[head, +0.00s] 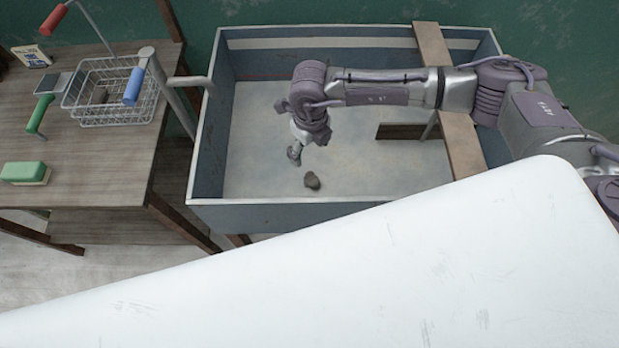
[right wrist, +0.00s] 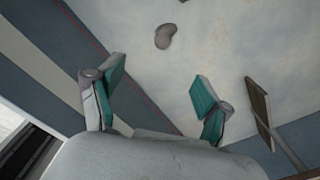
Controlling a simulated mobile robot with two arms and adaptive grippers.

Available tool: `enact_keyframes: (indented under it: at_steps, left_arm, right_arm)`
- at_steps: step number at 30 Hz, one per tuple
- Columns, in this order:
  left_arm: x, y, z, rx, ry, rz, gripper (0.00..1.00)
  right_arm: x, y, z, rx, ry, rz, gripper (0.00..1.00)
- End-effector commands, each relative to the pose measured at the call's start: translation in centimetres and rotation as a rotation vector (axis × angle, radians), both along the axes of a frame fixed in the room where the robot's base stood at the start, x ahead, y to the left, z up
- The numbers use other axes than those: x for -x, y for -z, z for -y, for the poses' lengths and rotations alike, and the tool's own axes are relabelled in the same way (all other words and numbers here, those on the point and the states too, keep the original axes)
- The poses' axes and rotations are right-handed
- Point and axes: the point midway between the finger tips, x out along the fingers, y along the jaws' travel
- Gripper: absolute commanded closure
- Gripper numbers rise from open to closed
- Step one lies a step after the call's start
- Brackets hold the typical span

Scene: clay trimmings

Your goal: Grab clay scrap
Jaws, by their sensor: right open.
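A grey-brown clay scrap (head: 312,181) lies on the pale floor of the blue-grey bin, near its front wall. It also shows in the right wrist view (right wrist: 166,36), beyond my fingers and apart from them. My right gripper (head: 294,154) is over the inside of the bin, above and slightly left of the scrap in the head view. In the right wrist view its two teal-padded fingers (right wrist: 158,92) stand wide apart with nothing between them. My left gripper is in neither view.
The bin (head: 300,216) has high walls, and a plank (head: 463,145) crosses its right side. A wooden-bladed tool (head: 402,131) leans inside, also in the wrist view (right wrist: 261,108). A table (head: 90,180) at left bears a wire basket (head: 112,115) and a green-topped block (head: 25,172).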

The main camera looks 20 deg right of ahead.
Motion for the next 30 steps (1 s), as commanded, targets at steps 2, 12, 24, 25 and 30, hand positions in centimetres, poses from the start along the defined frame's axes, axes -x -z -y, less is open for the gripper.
enact_keyframes:
  at_steps: [2, 12, 24, 25, 30]
  left_arm:
    - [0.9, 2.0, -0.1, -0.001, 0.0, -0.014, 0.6]
    - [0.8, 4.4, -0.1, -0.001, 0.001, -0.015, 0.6]
    - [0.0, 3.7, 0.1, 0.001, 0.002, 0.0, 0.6]
    - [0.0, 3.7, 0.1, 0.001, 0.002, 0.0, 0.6]
    - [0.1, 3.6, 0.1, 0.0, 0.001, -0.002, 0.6]
  right_arm:
    - [0.0, 1.9, 0.0, -0.001, 0.0, 0.0, 0.23]
    - [0.0, 5.1, 0.0, -0.001, 0.0, -0.001, 0.23]
    - [0.0, 11.9, 0.0, -0.001, 0.001, -0.001, 0.23]
    - [0.0, 12.2, 0.0, -0.001, 0.0, 0.0, 0.23]
    - [-0.1, 13.2, 0.1, -0.001, 0.0, 0.0, 0.23]
